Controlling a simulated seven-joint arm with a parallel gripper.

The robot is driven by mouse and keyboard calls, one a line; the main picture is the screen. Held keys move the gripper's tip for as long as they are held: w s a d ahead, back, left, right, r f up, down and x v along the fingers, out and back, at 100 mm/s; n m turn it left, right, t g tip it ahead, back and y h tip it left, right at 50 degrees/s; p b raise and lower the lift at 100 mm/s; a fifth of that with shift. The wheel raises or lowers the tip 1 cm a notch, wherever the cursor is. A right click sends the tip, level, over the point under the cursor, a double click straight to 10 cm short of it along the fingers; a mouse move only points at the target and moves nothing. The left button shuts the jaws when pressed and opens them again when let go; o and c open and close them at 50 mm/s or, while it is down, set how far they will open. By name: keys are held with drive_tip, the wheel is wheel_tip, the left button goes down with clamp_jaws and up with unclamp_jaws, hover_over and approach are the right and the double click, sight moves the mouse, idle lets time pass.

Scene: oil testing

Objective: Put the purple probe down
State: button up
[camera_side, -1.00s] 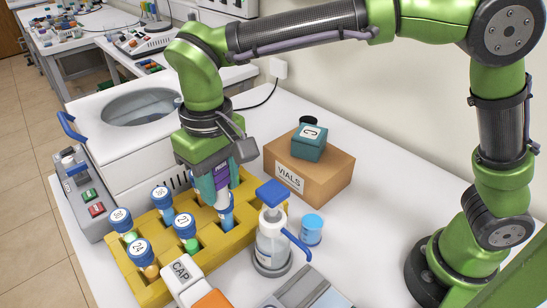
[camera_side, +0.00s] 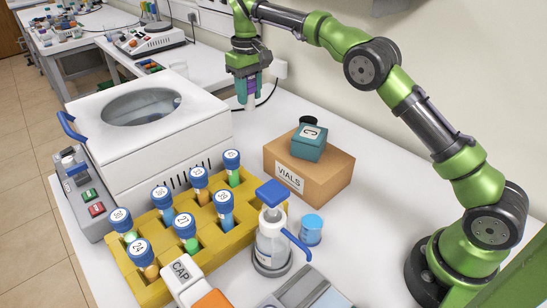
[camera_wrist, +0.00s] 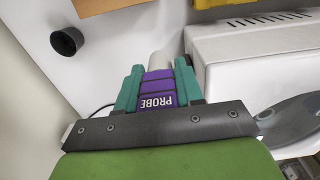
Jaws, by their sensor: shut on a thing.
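The purple probe (camera_wrist: 162,88), labelled PROBE, is held between the teal fingers of my gripper (camera_wrist: 160,82) in the wrist view. Its pale tip points away from the gripper. In the side view my gripper (camera_side: 250,86) is at the top middle, right of and behind the white centrifuge. The probe (camera_side: 251,88) hangs tip down from it. The tip appears near the back of the white bench (camera_side: 300,112), but I cannot tell whether it touches.
The yellow rack (camera_side: 205,250) holds several blue-capped tubes. The white centrifuge (camera_side: 160,130) stands behind it. A cardboard VIALS box (camera_side: 325,180) carries a teal box (camera_side: 309,145). A dark round cup (camera_wrist: 67,41) shows in the wrist view. A dispenser bottle (camera_side: 270,240) stands at the front.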

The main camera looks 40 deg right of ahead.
wheel_tip(320, 180, down, 17)
drive_tip(key=shift+a+r, duration=0.1)
drive_tip(key=shift+r, duration=0.1)
drive_tip(key=shift+f, duration=0.2)
drive_tip(key=o, duration=1.1)
drive_tip(key=shift+r, duration=0.15)
